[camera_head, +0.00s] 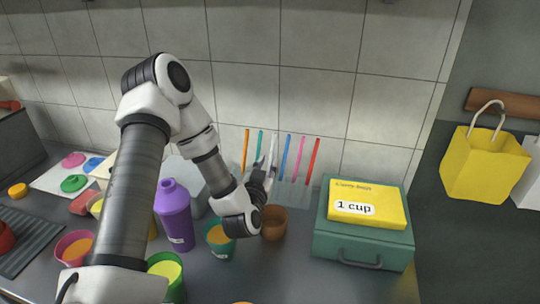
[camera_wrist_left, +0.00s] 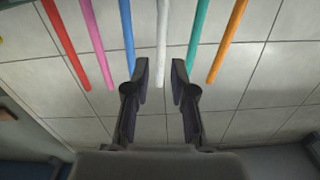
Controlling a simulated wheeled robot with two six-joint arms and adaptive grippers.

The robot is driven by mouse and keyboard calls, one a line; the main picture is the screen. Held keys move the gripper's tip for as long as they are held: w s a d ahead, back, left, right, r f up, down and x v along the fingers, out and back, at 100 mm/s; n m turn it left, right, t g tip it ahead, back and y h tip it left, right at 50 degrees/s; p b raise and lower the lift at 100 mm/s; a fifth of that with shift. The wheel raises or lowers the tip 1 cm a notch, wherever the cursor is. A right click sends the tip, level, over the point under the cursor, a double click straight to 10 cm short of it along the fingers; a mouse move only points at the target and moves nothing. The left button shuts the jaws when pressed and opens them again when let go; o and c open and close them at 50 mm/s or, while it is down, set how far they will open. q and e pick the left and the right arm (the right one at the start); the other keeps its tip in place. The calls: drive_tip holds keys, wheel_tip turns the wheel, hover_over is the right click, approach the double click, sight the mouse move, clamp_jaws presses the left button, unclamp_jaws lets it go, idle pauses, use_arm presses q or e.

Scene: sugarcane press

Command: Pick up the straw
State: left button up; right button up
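Several coloured straws stand in a row by the tiled wall: orange (camera_head: 245,150), teal (camera_head: 260,144), white (camera_head: 273,150), blue (camera_head: 285,156), pink (camera_head: 297,158) and red (camera_head: 313,160). Their lower ends are in or behind a pale clear holder (camera_head: 292,194), partly hidden by my arm. My left gripper (camera_head: 268,168) is at the white straw. In the left wrist view the white straw (camera_wrist_left: 162,45) lies in line with the gap between the open fingers (camera_wrist_left: 160,82), with the blue straw (camera_wrist_left: 127,35) and teal straw (camera_wrist_left: 198,40) just outside them. My right gripper is not in view.
A brown cup (camera_head: 273,222), a teal cup (camera_head: 220,240) and a purple bottle (camera_head: 174,215) stand near my left arm. A green box (camera_head: 362,245) with a yellow "1 cup" box (camera_head: 368,203) is at right. A yellow bag (camera_head: 485,163) is further right.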

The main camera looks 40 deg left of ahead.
sight(272, 149)
use_arm(q)
drive_tip(key=shift+w+a+r, duration=0.15)
drive_tip(key=shift+w+r, duration=0.15)
drive_tip(key=shift+w, duration=0.05)
drive_tip(key=shift+w+r, duration=0.2)
drive_tip(key=shift+r, duration=0.15)
drive_tip(key=shift+w+a+r+p, duration=0.2)
drive_tip(key=shift+w+a+p, duration=0.15)
drive_tip(key=shift+w, duration=0.15)
drive_tip(key=shift+w+a+r+p, duration=0.15)
drive_tip(key=shift+w+a+p, duration=0.1)
drive_tip(key=shift+w+p, duration=0.15)
drive_tip(key=w+a, duration=0.1)
drive_tip(key=w+a+f, duration=0.1)
drive_tip(key=w, duration=0.1)
drive_tip(key=shift+s+d+r, duration=0.1)
drive_tip(key=shift+d, duration=0.1)
drive_tip(key=shift+s+r, duration=0.1)
drive_tip(key=shift+c, duration=2.2)
clamp_jaws()
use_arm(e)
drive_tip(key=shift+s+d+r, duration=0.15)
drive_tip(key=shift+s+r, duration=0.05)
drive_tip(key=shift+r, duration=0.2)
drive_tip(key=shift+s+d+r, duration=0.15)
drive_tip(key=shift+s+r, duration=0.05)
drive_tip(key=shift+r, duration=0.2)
